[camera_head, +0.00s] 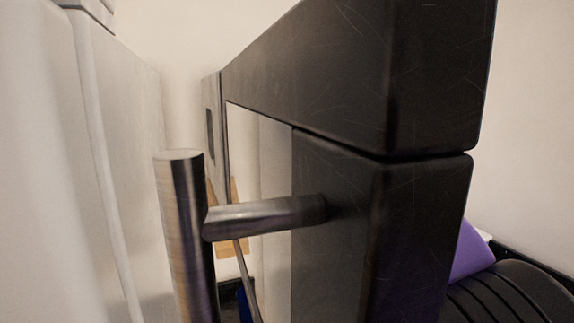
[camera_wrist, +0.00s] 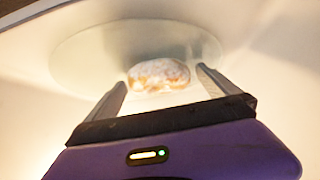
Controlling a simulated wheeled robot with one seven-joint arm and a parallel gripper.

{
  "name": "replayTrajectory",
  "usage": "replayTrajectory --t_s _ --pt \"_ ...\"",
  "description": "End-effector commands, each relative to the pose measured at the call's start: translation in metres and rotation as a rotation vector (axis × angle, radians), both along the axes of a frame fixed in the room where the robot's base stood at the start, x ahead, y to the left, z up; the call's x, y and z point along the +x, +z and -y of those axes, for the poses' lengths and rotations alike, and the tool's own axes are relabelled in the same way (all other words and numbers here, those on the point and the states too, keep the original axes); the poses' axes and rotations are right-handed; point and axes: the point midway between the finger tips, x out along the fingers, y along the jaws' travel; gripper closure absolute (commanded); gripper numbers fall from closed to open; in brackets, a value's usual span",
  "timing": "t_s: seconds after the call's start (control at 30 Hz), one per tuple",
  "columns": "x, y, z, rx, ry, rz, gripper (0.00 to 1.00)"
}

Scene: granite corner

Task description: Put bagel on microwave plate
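In the wrist view, the bagel (camera_wrist: 158,74), pale and dusted with light brown edges, lies over the round glassy microwave plate (camera_wrist: 90,60). My gripper (camera_wrist: 162,78) points toward it with its two grey fingers spread. The bagel appears between or just beyond the fingertips, with a narrow gap on each side. Whether the bagel's underside rests fully on the plate is hard to tell. In the head view, neither bagel, plate nor fingers show; a large black body, seemingly the microwave with its door (camera_head: 340,220), blocks the sight.
A brushed metal handle (camera_head: 185,235) stands out from the black front in the head view. A pale cabinet or fridge side (camera_head: 60,150) is close at the left, with a narrow gap between. In the wrist view, light interior walls surround the plate closely.

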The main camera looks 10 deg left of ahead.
Motion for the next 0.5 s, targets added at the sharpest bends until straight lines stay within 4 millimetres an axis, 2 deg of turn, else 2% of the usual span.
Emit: replayTrajectory --t_s 0.13,0.27,0.43,0.5 --pt "0.000 0.004 0.000 0.000 -0.001 0.001 0.00" --pt "-0.008 0.012 0.006 0.002 0.001 0.004 0.00" --pt "-0.029 0.035 0.020 0.002 0.000 0.006 0.00" --pt "-0.038 0.033 0.025 0.001 0.001 0.002 0.00"
